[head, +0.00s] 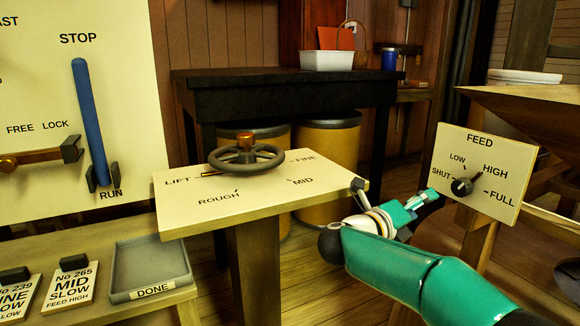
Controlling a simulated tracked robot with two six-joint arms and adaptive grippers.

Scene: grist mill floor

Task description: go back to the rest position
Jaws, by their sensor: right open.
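My right gripper (394,192) shows in the head view, its teal arm coming in from the lower right. Its fingers are spread and nothing is between them. It is near the right edge of the handwheel board (250,205) and left of the FEED panel (510,208); whether it touches either cannot be told. My left gripper is not in view.
A grey handwheel (246,157) sits on the board. A dark knob (462,187) is on the FEED panel. A blue lever (88,120) and brass bar (30,157) are at left. Below are order cards (72,285) and an empty DONE tray (150,265). A dark table (280,90) stands behind.

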